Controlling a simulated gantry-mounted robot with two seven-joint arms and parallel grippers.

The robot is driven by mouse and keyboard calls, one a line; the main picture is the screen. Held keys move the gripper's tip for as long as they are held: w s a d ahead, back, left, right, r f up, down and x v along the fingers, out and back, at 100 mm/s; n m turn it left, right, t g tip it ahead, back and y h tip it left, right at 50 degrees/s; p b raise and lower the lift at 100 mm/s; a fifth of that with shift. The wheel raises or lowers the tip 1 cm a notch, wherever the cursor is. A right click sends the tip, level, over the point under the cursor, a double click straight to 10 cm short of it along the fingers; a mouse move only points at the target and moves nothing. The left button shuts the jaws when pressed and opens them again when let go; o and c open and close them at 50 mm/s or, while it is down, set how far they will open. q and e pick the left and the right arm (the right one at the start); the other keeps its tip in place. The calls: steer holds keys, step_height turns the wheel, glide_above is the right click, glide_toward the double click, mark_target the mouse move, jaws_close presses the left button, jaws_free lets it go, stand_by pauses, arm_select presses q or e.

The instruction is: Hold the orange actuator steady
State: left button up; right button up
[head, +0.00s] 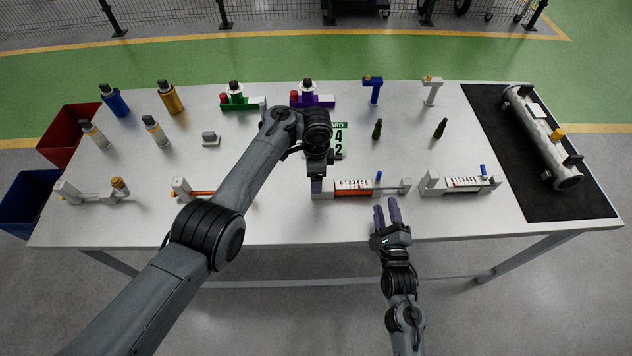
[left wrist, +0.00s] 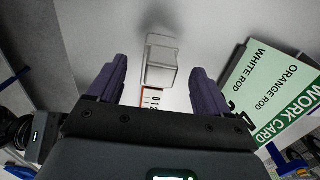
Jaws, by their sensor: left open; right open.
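The orange actuator (head: 350,194) lies near the front edge of the table, with an orange-red body, a numbered white scale, a blue peg and grey ends. My left gripper (head: 318,187) is over its left end. In the left wrist view, its open fingers (left wrist: 157,88) stand on either side of a pale grey end block (left wrist: 160,62), with a gap to each; part of the scale (left wrist: 151,96) shows below the block. I cannot tell whether the fingers touch it. My right gripper (head: 388,212) is open and empty, at the table's front edge just in front of the actuator.
A white-bodied actuator (head: 460,184) lies to the right. A green work card (head: 340,139) is behind my left gripper; it also shows in the left wrist view (left wrist: 270,90). An orange rod (head: 201,193) is partly hidden by my left arm. A dark mat (head: 500,150) holds a grey cylinder (head: 540,140).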

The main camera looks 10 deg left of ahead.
arm_select(q)
steer(key=shift+f, duration=2.5)
jaws_close()
arm_select(e)
steer(key=c, duration=0.6)
jaws_close()
steer(key=shift+r+n, duration=0.1)
steer(key=shift+n, duration=0.5)
arm_select(q)
steer(key=shift+r, duration=0.1)
arm_select(e)
steer(key=s+n, duration=0.2)
steer(key=s+d+n, duration=0.1)
steer(key=n, duration=0.1)
steer(key=s+n, duration=0.2)
steer(key=shift+s+d, duration=0.25)
steer(key=shift+s, duration=0.05)
